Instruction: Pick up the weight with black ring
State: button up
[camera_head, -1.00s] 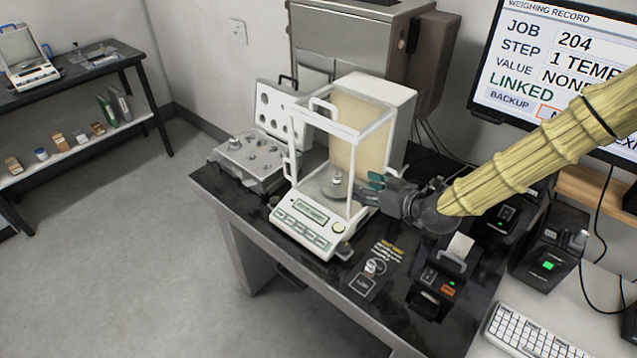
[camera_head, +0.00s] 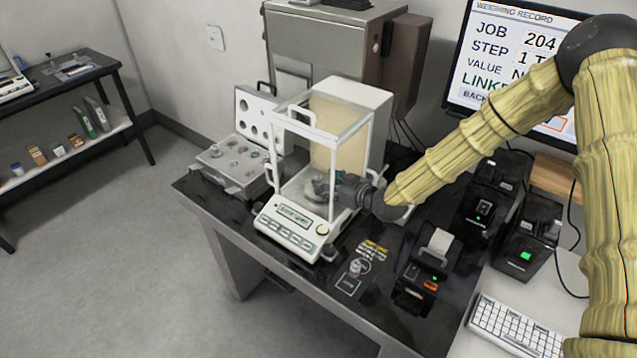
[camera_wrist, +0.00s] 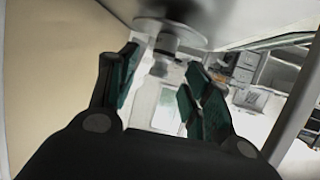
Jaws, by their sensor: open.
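A small metal weight (camera_wrist: 165,44) with a dark band stands on the round pan (camera_wrist: 185,28) of the balance. The wrist view is turned over, so the pan is at the top. My gripper (camera_wrist: 163,68) is open, its green-padded fingers on either side of the weight's line, with a visible gap to both pads. In the head view my gripper (camera_head: 320,187) reaches through the right side of the white balance (camera_head: 291,227) and hides most of the weight. Another small weight (camera_head: 356,267) stands on the black table in front.
The balance's white frame posts surround my gripper closely. A weight tray (camera_head: 236,165) with an open lid stands left of the balance. A label printer (camera_head: 425,275), black devices and a keyboard (camera_head: 515,325) are to the right.

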jog(key=shift+p+x, duration=0.5)
jog(key=shift+x, duration=1.7)
grip_shut()
jog(key=shift+r+b, duration=0.1)
jog(key=shift+b, duration=0.35)
